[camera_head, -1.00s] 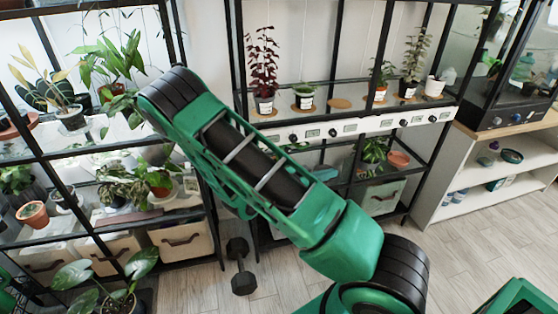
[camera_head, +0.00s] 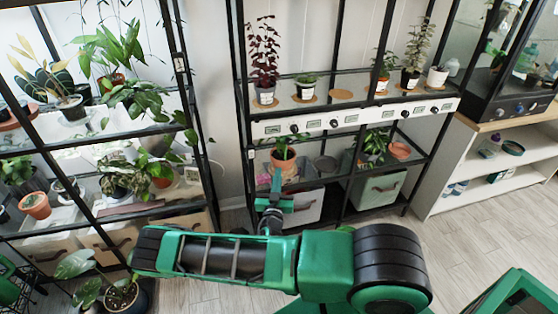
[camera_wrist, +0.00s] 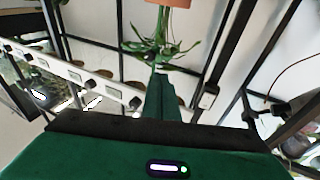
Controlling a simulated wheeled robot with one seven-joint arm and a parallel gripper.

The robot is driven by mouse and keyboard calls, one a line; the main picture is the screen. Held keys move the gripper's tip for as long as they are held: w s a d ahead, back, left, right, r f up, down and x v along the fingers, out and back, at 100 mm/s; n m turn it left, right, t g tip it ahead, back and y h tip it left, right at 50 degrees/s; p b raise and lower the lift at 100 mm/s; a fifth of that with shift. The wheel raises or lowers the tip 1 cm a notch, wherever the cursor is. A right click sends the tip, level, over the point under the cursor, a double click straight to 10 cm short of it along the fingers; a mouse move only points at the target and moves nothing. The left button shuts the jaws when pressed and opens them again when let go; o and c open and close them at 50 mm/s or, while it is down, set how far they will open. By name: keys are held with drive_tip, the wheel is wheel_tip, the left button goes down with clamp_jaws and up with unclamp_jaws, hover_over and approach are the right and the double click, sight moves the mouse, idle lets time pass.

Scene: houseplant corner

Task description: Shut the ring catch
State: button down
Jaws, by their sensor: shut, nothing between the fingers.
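My gripper (camera_head: 276,182) is in front of the middle rack's lower shelf, its fingers pointing up and away in the head view. Its shut fingers (camera_wrist: 160,95) show dark green in the wrist view, with nothing between them. No ring catch can be made out for certain. A small pale-faced fitting (camera_wrist: 207,98) sits on a dark post in the wrist view, right of the fingers. A similar small fitting (camera_head: 180,62) is on the left rack's post in the head view. I cannot tell whether either is the catch.
A potted plant (camera_head: 283,154) stands on the lower shelf just beyond my fingertips; a plant (camera_wrist: 158,46) appears upside down in the wrist view. A white strip with knobs (camera_head: 350,119) runs across the middle rack. A pale green bin (camera_head: 378,188) is below. Floor at right is clear.

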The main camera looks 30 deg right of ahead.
sight(282, 142)
drive_tip(key=x, duration=1.3)
drive_tip(key=shift+w+d+r, duration=0.1)
drive_tip(key=shift+w+d, duration=0.1)
drive_tip(key=shift+d, duration=0.05)
drive_tip(key=shift+w, duration=0.1)
